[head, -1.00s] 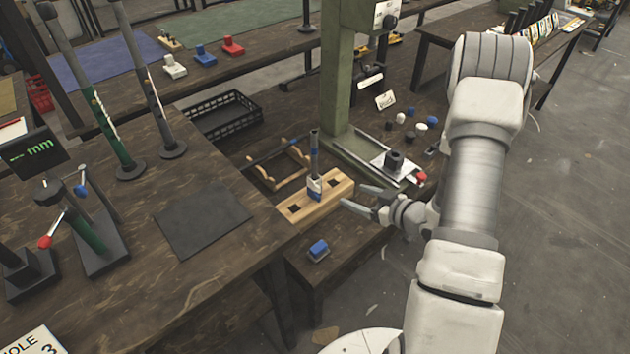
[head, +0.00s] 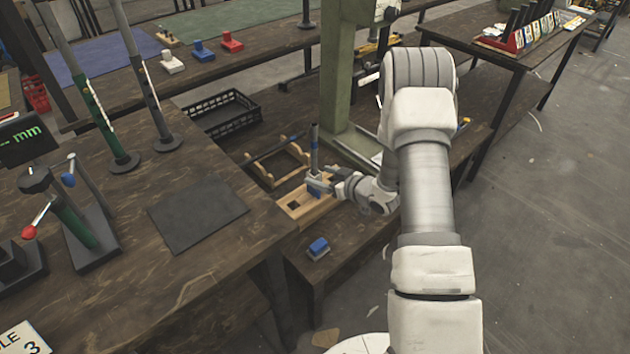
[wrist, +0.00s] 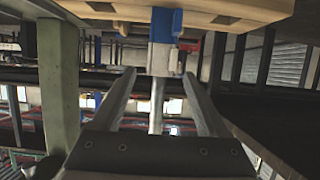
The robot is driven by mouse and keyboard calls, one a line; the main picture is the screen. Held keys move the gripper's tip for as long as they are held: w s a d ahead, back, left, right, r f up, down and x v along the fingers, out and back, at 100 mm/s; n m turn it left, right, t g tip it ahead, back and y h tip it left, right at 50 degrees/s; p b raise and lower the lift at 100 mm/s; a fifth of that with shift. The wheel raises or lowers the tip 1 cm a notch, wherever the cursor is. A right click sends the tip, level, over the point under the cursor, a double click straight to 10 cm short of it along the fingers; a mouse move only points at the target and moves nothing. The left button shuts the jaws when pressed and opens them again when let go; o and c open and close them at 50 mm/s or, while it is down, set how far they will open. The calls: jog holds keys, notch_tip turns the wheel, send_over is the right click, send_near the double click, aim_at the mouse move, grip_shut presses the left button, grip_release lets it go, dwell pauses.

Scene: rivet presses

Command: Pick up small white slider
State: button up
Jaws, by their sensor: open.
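My gripper (head: 323,180) is open at an upright tool (head: 314,150) standing in a light wooden block (head: 298,212). In the wrist view my open fingertips (wrist: 160,75) lie on either side of the tool's rod and near its white part (wrist: 162,60), with no clear contact. The tool's blue part (wrist: 165,25) reaches up to the wooden block (wrist: 225,10) in that view. Another small white block (head: 172,62) sits on the back bench. I cannot tell which white piece is the slider. My arm and gripper hide part of the tool's foot.
A blue-topped block (head: 318,248) lies on the low bench in front of the wooden block. A wooden cradle (head: 278,165) and a black crate (head: 222,115) stand behind. The green press column (head: 346,75) rises close behind my gripper. A dark mat (head: 197,216) lies left.

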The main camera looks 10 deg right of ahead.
jog(key=shift+x, duration=1.45)
jog(key=shift+r, duration=0.1)
grip_shut()
